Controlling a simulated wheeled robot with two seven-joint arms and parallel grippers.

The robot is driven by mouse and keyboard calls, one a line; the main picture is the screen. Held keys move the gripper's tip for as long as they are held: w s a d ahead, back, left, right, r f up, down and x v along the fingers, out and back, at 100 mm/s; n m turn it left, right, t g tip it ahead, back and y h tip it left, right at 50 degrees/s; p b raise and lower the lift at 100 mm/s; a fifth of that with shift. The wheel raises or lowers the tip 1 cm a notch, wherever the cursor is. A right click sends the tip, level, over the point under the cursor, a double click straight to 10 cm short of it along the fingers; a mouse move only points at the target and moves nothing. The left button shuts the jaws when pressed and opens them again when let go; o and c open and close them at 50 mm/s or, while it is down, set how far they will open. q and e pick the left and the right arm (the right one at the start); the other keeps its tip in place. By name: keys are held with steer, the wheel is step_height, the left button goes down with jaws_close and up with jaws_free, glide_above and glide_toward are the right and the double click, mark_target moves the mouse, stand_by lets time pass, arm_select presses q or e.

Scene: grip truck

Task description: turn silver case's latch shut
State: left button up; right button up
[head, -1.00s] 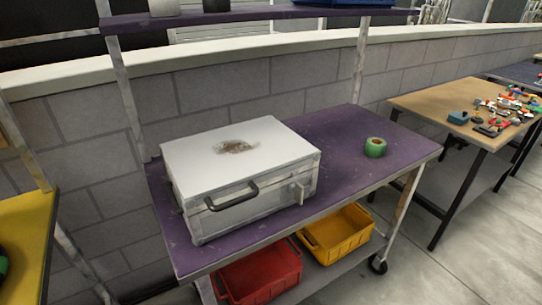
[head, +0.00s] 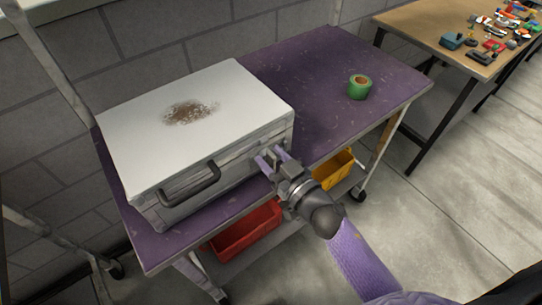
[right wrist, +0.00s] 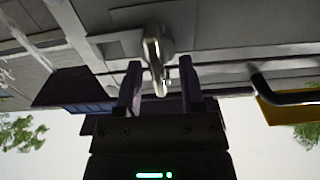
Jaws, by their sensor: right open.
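The silver case (head: 200,125) sits closed on the purple cart top, with a brown stain on its lid and a black handle (head: 190,185) on its front. My right gripper (head: 272,158) is at the case's front, right of the handle. Its fingers are open and point at the latch. In the right wrist view the grey metal latch (right wrist: 155,58) hangs between the two dark fingers of the gripper (right wrist: 161,85), with space on both sides. I cannot tell whether the latch touches a finger. My left gripper is not in view.
A green tape roll (head: 359,87) stands on the purple cart top (head: 300,75), right of the case. A red bin (head: 245,230) and a yellow bin (head: 335,170) are on the shelf below. A wooden table (head: 425,30) with small parts stands at the right.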

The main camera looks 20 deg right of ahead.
steer(key=shift+w, duration=0.15)
jaws_close()
steer(key=shift+a+n, duration=0.1)
steer(key=shift+n, duration=0.3)
steer(key=n, duration=0.3)
steer(key=shift+a, duration=0.2)
steer(key=n, duration=0.4)
steer(key=shift+a+f+n, duration=0.2)
steer(key=shift+f+n, duration=0.05)
steer(key=shift+n, duration=0.05)
steer(key=n, duration=0.4)
steer(key=shift+s+a+f+n+b, duration=0.2)
steer(key=shift+f+n+b, duration=0.05)
steer(key=shift+n+b, duration=0.05)
steer(key=n, duration=0.3)
steer(key=n+b, duration=0.1)
steer(key=shift+f+n, duration=0.3)
steer(key=shift+n, duration=0.3)
